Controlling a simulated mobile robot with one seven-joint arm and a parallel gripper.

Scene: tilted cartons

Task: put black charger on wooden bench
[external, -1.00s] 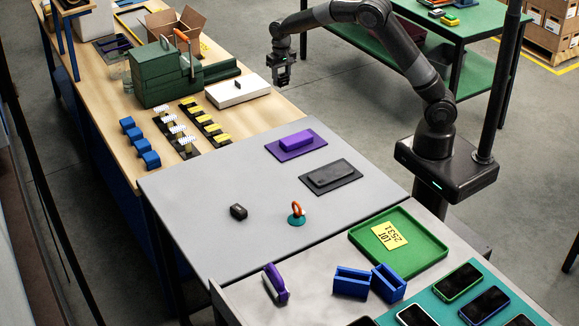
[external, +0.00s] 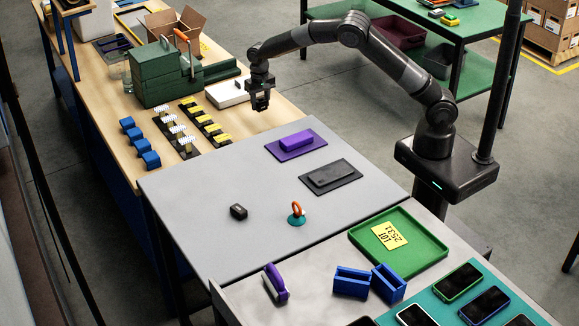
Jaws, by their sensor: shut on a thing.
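My gripper (external: 261,105) is above the near right end of the wooden bench (external: 275,117), just right of a white box. It points down and is shut on a small dark thing, seemingly the black charger; dark fingers and the small size hide its outline. I cannot tell how high it hangs above the wood. The wooden bench is long and pale, running from the upper left to the grey table.
The bench carries the white box (external: 228,94), a green toolbox (external: 165,75), yellow and black pieces (external: 207,122) and blue blocks (external: 145,146).

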